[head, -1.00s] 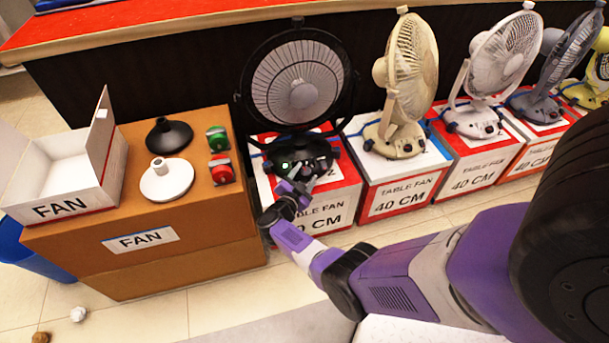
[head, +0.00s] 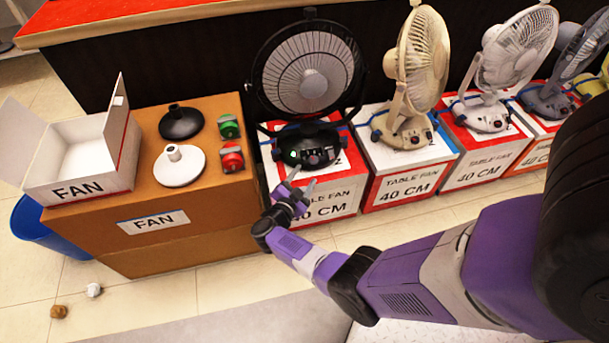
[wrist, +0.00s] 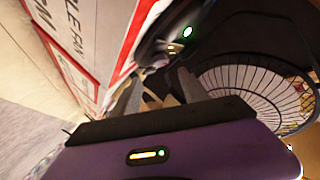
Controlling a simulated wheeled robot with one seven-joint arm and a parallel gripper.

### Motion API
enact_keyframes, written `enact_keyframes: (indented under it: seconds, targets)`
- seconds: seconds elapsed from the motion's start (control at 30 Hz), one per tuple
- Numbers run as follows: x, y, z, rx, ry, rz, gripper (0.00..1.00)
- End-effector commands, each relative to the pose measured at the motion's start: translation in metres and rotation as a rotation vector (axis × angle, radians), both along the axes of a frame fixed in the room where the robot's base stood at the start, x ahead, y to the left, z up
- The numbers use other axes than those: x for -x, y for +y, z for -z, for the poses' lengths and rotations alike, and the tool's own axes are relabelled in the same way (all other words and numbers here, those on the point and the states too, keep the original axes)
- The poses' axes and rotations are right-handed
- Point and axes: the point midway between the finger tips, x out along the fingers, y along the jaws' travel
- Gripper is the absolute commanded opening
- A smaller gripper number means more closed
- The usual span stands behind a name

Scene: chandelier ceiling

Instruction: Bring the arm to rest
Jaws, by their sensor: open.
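My gripper (head: 301,188) is open and empty. In the head view it is just in front of and below the base of the black table fan (head: 307,148), apart from it. The fan stands upright on a white and red box (head: 325,197), and a green light shows on its base. My purple arm reaches in from the lower right. In the wrist view my gripper's fingers (wrist: 152,92) point toward the fan's base, with the green light (wrist: 187,32) above them and the fan's round grille (wrist: 243,82) at the right.
More fans on boxes, such as a beige one (head: 403,130), stand to the right. At the left, a cardboard box (head: 160,250) holds an open white carton (head: 85,190), a black stand (head: 181,123), a white stand (head: 180,170) and small red and green items. The floor in front is mostly clear.

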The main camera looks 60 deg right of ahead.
Motion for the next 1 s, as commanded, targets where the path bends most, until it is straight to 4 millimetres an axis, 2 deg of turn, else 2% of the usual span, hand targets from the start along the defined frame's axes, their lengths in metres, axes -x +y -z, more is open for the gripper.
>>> enact_keyframes:
  seconds: [0.4, 0.57, 0.67, 0.77, 1.0]
  targets:
    - [0.0, 0.0, 0.0, 0.003, 0.0, -0.004, 0.52]
    - [0.008, 0.006, -0.004, 0.046, -0.008, -0.085, 0.52]
    - [0.017, 0.017, -0.013, 0.101, -0.017, -0.2, 0.52]
    - [0.026, 0.036, -0.026, 0.16, -0.021, -0.342, 0.52]
    - [0.057, 0.102, -0.067, 0.266, 0.003, -0.679, 0.52]
